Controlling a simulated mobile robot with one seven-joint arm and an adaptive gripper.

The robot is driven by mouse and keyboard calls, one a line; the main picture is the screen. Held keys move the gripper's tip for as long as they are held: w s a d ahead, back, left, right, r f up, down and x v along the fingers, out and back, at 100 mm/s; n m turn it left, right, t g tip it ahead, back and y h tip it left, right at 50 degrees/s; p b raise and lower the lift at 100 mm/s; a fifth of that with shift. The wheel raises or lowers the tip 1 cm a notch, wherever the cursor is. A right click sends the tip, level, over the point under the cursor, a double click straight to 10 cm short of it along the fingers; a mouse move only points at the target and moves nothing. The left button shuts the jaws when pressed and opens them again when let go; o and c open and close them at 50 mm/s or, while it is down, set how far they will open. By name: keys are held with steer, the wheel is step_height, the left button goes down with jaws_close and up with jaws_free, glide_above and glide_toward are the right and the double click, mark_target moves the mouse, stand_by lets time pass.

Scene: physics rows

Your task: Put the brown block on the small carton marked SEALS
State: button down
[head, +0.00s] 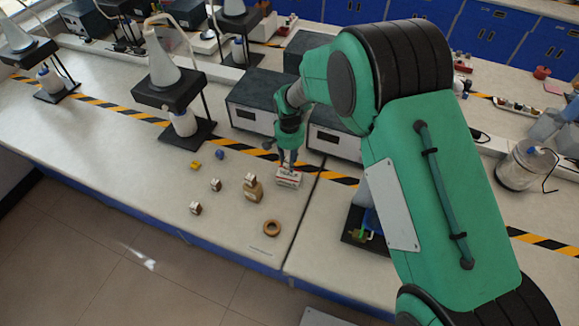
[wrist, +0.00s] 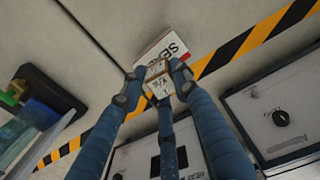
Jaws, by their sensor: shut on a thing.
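The small white carton marked SEALS (head: 289,179) lies on the bench below my gripper (head: 287,163), near the striped tape. In the wrist view the carton (wrist: 163,47) shows its red edge and part of its lettering. My gripper (wrist: 157,80) is shut on the brown block (wrist: 158,83), whose visible face bears pale labelling. The block overlaps the carton's near edge in the wrist view; I cannot tell whether it touches the carton. In the head view the block is too small and covered to make out.
Left of the carton stand a brown bottle (head: 253,189), two small bottles (head: 215,184) (head: 195,208), a yellow piece (head: 195,166) and a blue piece (head: 220,154). A tan ring (head: 271,228) lies in front. Grey instrument boxes (head: 258,106) stand behind.

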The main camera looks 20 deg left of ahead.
steer(key=shift+f, duration=1.75)
steer(key=shift+f, duration=0.15)
steer(key=c, duration=1.4)
jaws_free()
steer(key=shift+o, duration=0.2)
step_height(320, 180, up, 12)
steer(key=shift+r+p, duration=0.15)
steer(key=shift+p, duration=0.15)
